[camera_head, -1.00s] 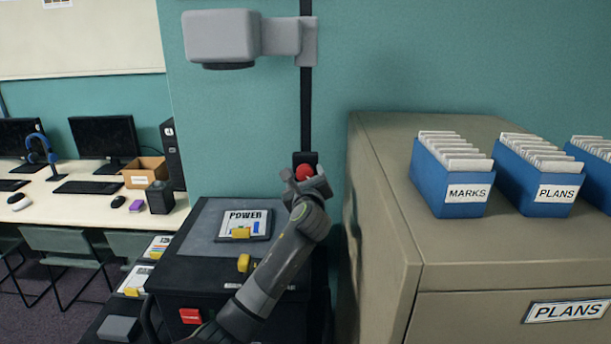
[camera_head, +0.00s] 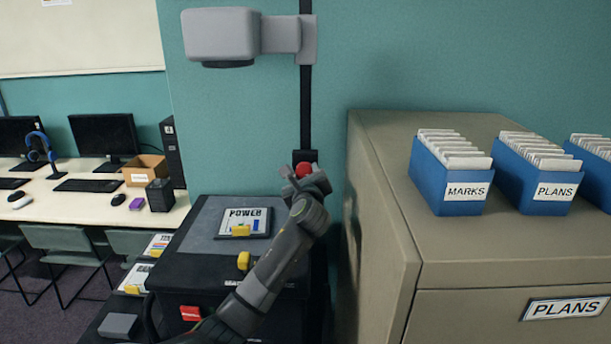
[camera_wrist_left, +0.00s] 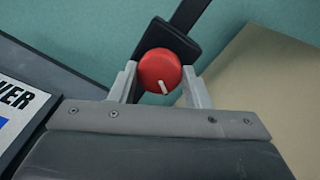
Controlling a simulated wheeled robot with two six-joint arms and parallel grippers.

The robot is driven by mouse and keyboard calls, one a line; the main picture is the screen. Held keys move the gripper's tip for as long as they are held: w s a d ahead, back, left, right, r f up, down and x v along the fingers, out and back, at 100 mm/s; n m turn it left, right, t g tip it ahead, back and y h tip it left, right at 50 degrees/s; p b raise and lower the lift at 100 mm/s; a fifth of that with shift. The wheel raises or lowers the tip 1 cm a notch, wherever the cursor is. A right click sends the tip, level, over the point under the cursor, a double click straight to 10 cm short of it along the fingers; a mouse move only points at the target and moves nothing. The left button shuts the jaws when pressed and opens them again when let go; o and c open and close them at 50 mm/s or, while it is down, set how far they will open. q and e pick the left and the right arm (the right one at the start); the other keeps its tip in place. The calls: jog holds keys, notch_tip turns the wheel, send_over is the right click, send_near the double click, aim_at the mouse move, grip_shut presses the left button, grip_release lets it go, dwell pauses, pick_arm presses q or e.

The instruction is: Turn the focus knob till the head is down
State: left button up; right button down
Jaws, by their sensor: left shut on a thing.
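The red focus knob (camera_head: 304,169) sits on a black block low on the dark vertical post. In the left wrist view the knob (camera_wrist_left: 159,70) shows a white mark near its lower edge. My left gripper (camera_head: 302,176) is shut on the knob, with one finger on each side of it. The wrist view also shows both fingers (camera_wrist_left: 160,84) beside the knob. The grey head (camera_head: 220,35) is high up, joined to the post (camera_head: 306,100) by a side bracket, well above the dark bench top. My right gripper is not in view.
A black cabinet (camera_head: 200,275) with a POWER sheet (camera_head: 243,222) and yellow pieces stands below the head. A beige cabinet (camera_head: 440,250) with blue file boxes (camera_head: 448,187) stands close on the right. A computer desk (camera_head: 80,208) is at left.

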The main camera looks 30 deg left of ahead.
pick_arm(q)
jog(key=n+p, duration=0.1)
jog(key=n, duration=0.2)
jog(key=shift+r, duration=0.1)
jog(key=n, duration=0.3)
jog(key=shift+h+p, duration=0.3)
jog(key=shift+p, duration=0.1)
jog(key=n, duration=0.3)
jog(key=shift+a+n, duration=0.1)
jog(key=shift+n, duration=0.3)
jog(key=n, duration=0.2)
jog(key=shift+n+h, duration=0.3)
jog(key=n, duration=0.2)
jog(key=shift+n, duration=0.3)
jog(key=n+b, duration=0.1)
jog(key=n, duration=0.2)
jog(key=shift+s+h, duration=0.1)
jog(key=shift+h, duration=0.2)
jog(key=n+b, duration=0.1)
jog(key=n, duration=0.1)
jog(key=n+b, duration=0.1)
jog(key=n, duration=0.2)
jog(key=shift+a+f+n, duration=0.1)
jog(key=shift+f+n, duration=0.1)
jog(key=shift+n, duration=0.1)
